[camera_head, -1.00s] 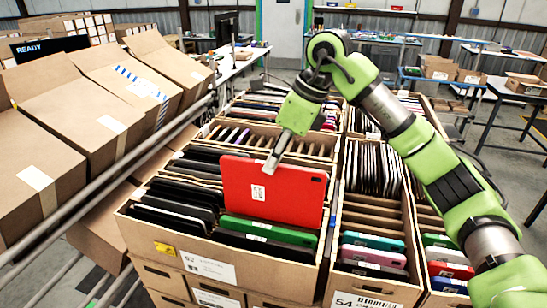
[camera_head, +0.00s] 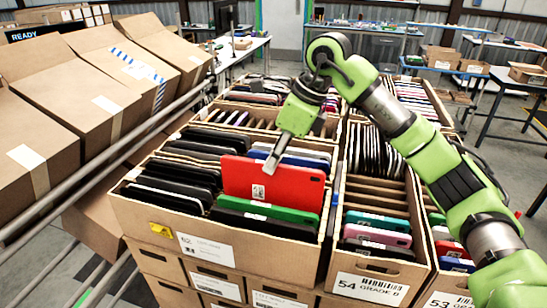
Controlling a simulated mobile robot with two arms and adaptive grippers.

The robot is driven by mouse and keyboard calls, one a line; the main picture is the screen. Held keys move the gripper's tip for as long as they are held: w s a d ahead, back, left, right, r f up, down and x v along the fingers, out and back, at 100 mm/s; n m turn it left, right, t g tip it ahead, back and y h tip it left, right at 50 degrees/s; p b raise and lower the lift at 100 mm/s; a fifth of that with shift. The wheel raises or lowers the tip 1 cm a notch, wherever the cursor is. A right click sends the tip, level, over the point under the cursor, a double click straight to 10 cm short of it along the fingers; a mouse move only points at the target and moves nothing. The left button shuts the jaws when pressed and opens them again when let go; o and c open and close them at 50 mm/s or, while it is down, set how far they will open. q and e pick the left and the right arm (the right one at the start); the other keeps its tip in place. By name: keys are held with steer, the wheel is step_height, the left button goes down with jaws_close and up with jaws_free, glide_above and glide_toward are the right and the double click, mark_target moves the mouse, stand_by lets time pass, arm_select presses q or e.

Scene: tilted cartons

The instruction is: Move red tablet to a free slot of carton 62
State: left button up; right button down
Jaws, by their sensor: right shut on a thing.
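The red tablet (camera_head: 295,185) stands upright, slightly tilted, in the front carton labelled 62 (camera_head: 240,256). Its lower part is hidden behind a green tablet (camera_head: 268,211). My right gripper (camera_head: 271,164) is shut on the top edge of the red tablet, left of its middle. The slot floor under the tablet is hidden. My left gripper is not in view.
Carton 62 holds several black tablets (camera_head: 175,190) on its left and dark ones in front. Carton 54 (camera_head: 368,290) adjoins on the right, with empty slots mid-length. A rail and tilted cartons (camera_head: 70,105) are at left.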

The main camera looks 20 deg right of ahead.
mark_target(274, 191)
steer(key=shift+f+b, duration=2.9)
steer(key=shift+f, duration=1.25)
steer(key=shift+f, duration=0.25)
steer(key=c, duration=2)
jaws_free()
steer(key=v, duration=1.2)
steer(key=shift+s, duration=0.1)
